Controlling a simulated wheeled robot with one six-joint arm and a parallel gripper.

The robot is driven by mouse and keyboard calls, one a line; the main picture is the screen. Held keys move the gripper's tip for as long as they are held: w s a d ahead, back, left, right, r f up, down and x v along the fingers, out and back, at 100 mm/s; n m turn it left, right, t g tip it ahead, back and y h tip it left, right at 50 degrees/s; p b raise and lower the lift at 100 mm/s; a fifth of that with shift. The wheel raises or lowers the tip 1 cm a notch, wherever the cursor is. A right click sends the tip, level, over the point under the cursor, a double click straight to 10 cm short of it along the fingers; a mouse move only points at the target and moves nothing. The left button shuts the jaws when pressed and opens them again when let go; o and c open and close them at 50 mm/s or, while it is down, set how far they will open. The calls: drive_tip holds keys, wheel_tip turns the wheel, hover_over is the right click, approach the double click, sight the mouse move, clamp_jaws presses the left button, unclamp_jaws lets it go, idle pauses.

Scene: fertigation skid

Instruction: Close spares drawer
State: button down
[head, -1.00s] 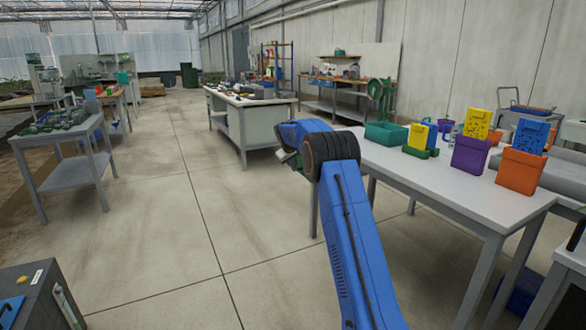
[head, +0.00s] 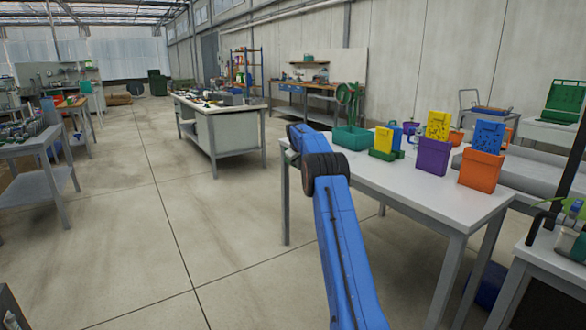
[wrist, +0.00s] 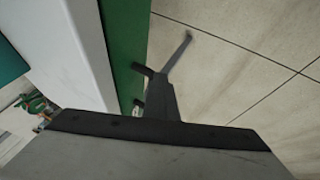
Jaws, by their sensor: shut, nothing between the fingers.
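My blue arm reaches toward the left end of the white table (head: 400,180) in the head view, and its tip is hidden behind its own wrist there. In the wrist view my gripper (wrist: 163,90) is shut, with nothing seen in it. Beside it is an upright green panel (wrist: 124,45) along the edge of a white surface (wrist: 75,50). Small dark prongs show near the panel by the gripper; I cannot tell whether they are a handle or touch it. I cannot say for sure that the green panel is the spares drawer, or how far out it stands.
A teal bin (head: 352,138), a purple box (head: 433,157) and an orange box (head: 480,168) stand on the table. A grey-white workbench (head: 222,125) stands behind my arm. Another table (head: 35,150) is at the left. The floor between them is clear.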

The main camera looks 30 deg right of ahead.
drive_tip(key=shift+d, duration=0.2)
idle(0.3)
drive_tip(key=s+a+r+y, duration=0.1)
drive_tip(key=s+a+r, duration=1.7)
drive_tip(key=a, duration=0.3)
drive_tip(key=s+a+r+y, duration=0.1)
drive_tip(key=s+a+r, duration=0.1)
drive_tip(key=s+a, duration=0.6)
drive_tip(key=s+a+r, duration=0.1)
drive_tip(key=s+a, duration=0.3)
drive_tip(key=s, duration=0.7)
drive_tip(key=s+a+f, duration=0.2)
drive_tip(key=s+a, duration=0.1)
drive_tip(key=s, duration=0.4)
drive_tip(key=s+a+f+m+y, duration=0.1)
drive_tip(key=s+a, duration=0.2)
drive_tip(key=s, duration=0.4)
drive_tip(key=s+a+f, duration=0.2)
drive_tip(key=s+a, duration=0.1)
drive_tip(key=s, duration=0.5)
drive_tip(key=s+a+f, duration=0.2)
drive_tip(key=s+f, duration=0.4)
drive_tip(key=s, duration=0.3)
drive_tip(key=s+a+f+y, duration=0.1)
drive_tip(key=s+a+f, duration=0.1)
drive_tip(key=s+f, duration=0.4)
drive_tip(key=s, duration=0.4)
drive_tip(key=shift+a+f+m+g, duration=0.2)
drive_tip(key=shift+m+g, duration=0.1)
